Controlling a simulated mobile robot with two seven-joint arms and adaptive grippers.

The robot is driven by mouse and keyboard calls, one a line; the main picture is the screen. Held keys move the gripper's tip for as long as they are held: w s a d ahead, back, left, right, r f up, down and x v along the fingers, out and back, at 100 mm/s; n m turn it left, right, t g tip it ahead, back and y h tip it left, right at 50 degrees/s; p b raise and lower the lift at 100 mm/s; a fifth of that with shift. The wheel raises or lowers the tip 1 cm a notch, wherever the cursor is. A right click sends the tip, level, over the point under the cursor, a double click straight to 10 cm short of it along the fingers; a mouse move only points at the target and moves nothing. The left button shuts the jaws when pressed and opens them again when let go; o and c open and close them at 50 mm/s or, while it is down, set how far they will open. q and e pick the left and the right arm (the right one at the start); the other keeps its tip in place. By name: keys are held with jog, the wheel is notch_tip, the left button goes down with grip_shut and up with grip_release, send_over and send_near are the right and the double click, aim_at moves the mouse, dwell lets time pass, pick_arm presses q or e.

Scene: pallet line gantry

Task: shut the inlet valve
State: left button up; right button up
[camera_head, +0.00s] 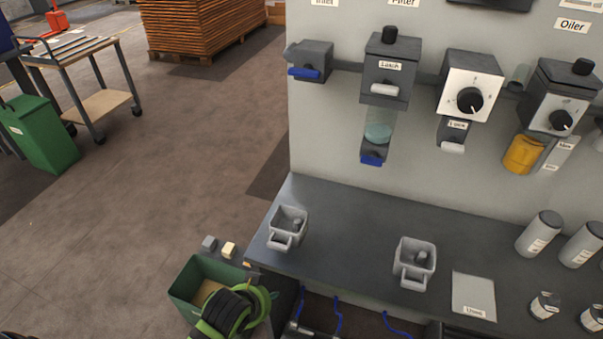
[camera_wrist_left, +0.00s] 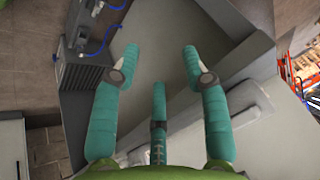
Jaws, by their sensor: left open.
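The inlet valve (camera_head: 313,58) is a dark grey block at the left end of the row of units on the wall panel in the head view. Its blue handle (camera_head: 304,72) lies roughly level across the lower front. The label above it is cut off by the top edge of the picture. My left gripper (camera_wrist_left: 160,56) shows only in the left wrist view. Its teal fingers are spread apart with nothing between them, above a grey surface. I cannot make out the valve in that view. My right gripper is in neither view.
A dark bench (camera_head: 345,205) below the panel holds two grey cups (camera_head: 289,228) (camera_head: 414,262) and several canisters. The filter unit (camera_head: 389,70) hangs just right of the valve. A green bin (camera_head: 190,280) with hose stands by the bench.

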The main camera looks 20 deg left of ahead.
pick_arm(q)
jog(key=w+r+m+t, duration=0.2)
jog(key=w+r, duration=0.2)
jog(key=r, duration=0.6)
jog(key=m+t+p, duration=0.1)
jog(key=m+t, duration=0.9)
jog(key=m, duration=0.1)
send_near(302, 77)
jog(key=w, duration=0.3)
jog(key=shift+h, duration=0.3)
jog(key=w+p, duration=0.2)
jog(key=w, duration=0.3)
jog(key=shift+w+r, duration=0.15)
jog(key=shift+w, duration=0.65)
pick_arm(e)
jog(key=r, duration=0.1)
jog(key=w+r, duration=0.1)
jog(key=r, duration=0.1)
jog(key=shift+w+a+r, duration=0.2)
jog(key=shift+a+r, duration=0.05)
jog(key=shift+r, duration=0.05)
pick_arm(q)
grip_shut()
